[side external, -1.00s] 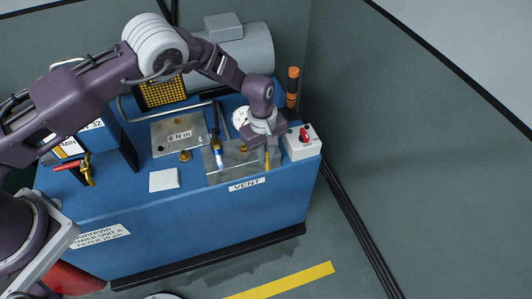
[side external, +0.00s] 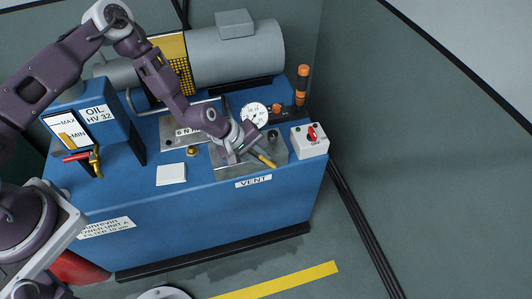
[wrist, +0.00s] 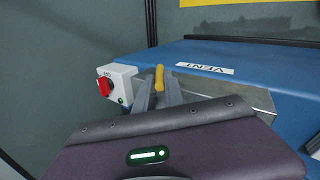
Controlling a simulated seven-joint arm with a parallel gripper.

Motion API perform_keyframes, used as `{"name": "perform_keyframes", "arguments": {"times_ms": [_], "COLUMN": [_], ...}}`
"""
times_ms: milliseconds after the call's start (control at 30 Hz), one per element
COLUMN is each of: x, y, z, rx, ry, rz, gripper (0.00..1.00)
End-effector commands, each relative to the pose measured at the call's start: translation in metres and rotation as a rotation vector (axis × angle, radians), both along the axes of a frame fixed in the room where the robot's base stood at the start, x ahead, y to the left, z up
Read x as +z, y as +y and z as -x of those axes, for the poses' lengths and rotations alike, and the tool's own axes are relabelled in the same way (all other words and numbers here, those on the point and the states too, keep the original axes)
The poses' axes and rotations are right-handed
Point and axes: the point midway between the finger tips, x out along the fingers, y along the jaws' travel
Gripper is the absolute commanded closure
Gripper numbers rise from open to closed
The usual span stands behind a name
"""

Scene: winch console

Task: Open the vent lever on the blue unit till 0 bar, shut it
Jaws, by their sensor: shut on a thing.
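The blue unit (side external: 215,220) carries a metal plate (side external: 277,152) above the VENT label (side external: 254,181). My gripper (side external: 245,151) is over this plate, shut on the vent lever, whose yellow handle (side external: 266,161) points down and right in the side view. In the wrist view the yellow handle end (wrist: 159,77) shows between my fingers (wrist: 159,93); the lever's base is hidden. The round white gauge (side external: 254,115) stands just behind my gripper; its needle is too small to read surely.
A white switch box (side external: 310,147) with a red knob (side external: 312,133) marked OFF is close on the right. An orange-and-black handle (side external: 302,82) stands behind it. A plate marked 6 N m (side external: 185,125) and a brass fitting (side external: 192,152) are to the left.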

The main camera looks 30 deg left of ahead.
Motion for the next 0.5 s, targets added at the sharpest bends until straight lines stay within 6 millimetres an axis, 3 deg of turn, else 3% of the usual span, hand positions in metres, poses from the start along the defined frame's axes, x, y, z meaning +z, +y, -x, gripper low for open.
{"name": "perform_keyframes", "arguments": {"times_ms": [500], "x": [-0.0099], "y": [0.008], "z": [0.0078], "rx": [0.002], "ry": [-0.133], "rz": [0.132], "gripper": [1.0]}}
